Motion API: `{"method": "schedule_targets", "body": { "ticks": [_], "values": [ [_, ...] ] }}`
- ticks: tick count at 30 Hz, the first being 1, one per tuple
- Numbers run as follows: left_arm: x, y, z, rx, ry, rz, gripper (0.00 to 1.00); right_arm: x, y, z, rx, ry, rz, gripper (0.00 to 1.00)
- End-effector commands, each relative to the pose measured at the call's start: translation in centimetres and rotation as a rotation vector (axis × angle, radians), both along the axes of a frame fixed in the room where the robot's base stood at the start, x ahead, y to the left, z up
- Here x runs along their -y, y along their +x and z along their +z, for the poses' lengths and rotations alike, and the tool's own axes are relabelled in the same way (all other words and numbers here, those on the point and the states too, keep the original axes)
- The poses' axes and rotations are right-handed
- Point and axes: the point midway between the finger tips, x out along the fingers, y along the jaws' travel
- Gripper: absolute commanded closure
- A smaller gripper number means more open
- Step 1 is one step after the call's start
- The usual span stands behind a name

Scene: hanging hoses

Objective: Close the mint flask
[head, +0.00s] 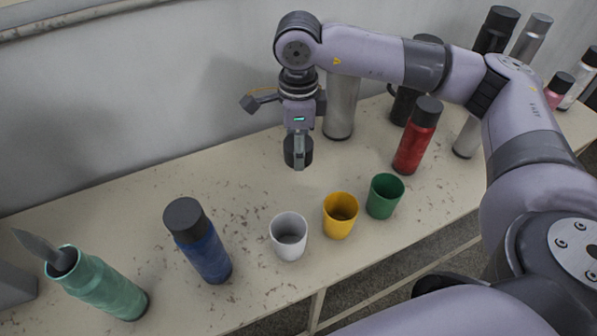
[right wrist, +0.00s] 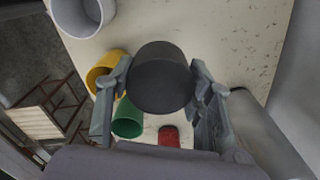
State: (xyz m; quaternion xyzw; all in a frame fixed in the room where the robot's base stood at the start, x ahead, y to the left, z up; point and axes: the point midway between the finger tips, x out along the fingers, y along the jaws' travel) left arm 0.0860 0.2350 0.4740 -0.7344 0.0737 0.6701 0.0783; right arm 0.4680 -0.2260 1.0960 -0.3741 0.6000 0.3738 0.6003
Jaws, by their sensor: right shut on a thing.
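The mint flask (head: 106,288) stands at the left of the table in the head view, with no cap on it. A grey pointed thing (head: 38,245) sticks up out of its open mouth; I cannot tell what it is. My right gripper (head: 299,150) is shut on a dark round cap (head: 291,152) and holds it above the table, well to the right of the mint flask. The right wrist view shows the cap (right wrist: 160,78) between the two fingers. My left gripper is not in view.
A blue flask (head: 203,248) with a dark cap stands right of the mint flask. White (head: 289,240), yellow (head: 340,218) and green (head: 384,197) cups stand along the front edge. A red flask (head: 413,146) and several other flasks stand at right. A wall (head: 120,110) runs behind.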

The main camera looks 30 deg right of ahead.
Motion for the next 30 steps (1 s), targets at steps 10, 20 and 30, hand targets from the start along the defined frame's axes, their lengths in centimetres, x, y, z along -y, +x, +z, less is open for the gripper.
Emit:
{"method": "schedule_targets", "body": {
  "ticks": [10, 20, 30],
  "values": [
    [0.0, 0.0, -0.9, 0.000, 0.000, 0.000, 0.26, 0.0, 0.0, 3.6, -0.001, 0.000, 0.001, 0.75],
    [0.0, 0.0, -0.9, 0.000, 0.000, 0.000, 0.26, 0.0, 0.0, 3.8, -0.001, 0.000, 0.001, 0.75],
    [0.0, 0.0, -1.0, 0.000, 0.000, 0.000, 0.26, -0.5, -0.5, 3.4, 0.002, -0.002, 0.232, 0.75]
  ]
}}
